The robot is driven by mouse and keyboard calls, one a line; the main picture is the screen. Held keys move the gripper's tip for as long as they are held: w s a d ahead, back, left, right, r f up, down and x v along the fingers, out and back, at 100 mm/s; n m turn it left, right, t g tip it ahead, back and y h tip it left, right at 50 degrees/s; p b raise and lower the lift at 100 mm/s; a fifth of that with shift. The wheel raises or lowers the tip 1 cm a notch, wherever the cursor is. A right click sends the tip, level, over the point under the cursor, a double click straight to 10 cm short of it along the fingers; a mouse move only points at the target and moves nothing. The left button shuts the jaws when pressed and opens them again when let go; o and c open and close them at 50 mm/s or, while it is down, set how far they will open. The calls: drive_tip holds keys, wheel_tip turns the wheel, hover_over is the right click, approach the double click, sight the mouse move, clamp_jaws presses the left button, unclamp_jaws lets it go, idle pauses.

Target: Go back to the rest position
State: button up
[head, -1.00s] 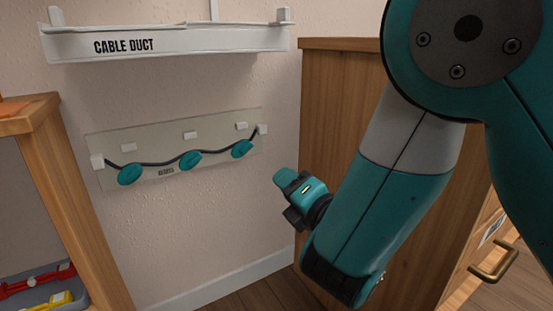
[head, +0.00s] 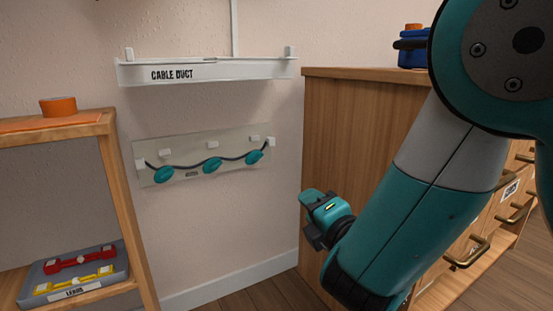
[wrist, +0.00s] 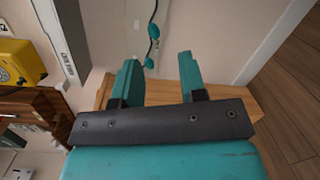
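My gripper (head: 312,198) is at the end of my folded teal arm, in front of the side of the wooden cabinet (head: 345,130) in the head view. In the wrist view my gripper (wrist: 160,75) has its two teal fingers apart, with nothing between them. It touches nothing that I can see. The wall panel (head: 205,157) with a dark cable and teal clips is to the left of my gripper, apart from it.
A white cable duct (head: 215,72) is on the wall above the panel. A wooden shelf (head: 125,190) at left has an orange roll (head: 58,107) on top and a grey tray (head: 35,290) with red and yellow pieces below. Brass-handled drawers (head: 465,252) are at right.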

drive_tip(key=s+d+r+m+g+h+p, duration=0.1)
drive_tip(key=d+r+m+g+h+p, duration=0.15)
drive_tip(key=d+m, duration=0.35)
drive_tip(key=s+d+r+m+g+h+p, duration=0.2)
drive_tip(key=d+m+h+p, duration=0.2)
drive_tip(key=m, duration=0.4)
drive_tip(key=s+a+r+m+g+y+p, duration=0.1)
drive_tip(key=s+r+m+g+p, duration=0.2)
drive_tip(key=s, duration=0.4)
drive_tip(key=s+r+m+g+y+p, duration=0.1)
drive_tip(key=s+r+g+y+p, duration=0.15)
drive_tip(key=s+r+g, duration=0.35)
drive_tip(key=s+a+r+m+g+p, duration=0.1)
drive_tip(key=s+r+m+g+p, duration=0.2)
drive_tip(key=s, duration=0.5)
wheel_tip(320, 180, up, 38)
drive_tip(key=s+n+p, duration=0.1)
drive_tip(key=p, duration=3.7)
drive_tip(key=shift+s+a+n, duration=0.15)
drive_tip(key=shift+s+n, duration=0.15)
drive_tip(key=shift+o, duration=0.2)
drive_tip(key=shift+a, duration=0.1)
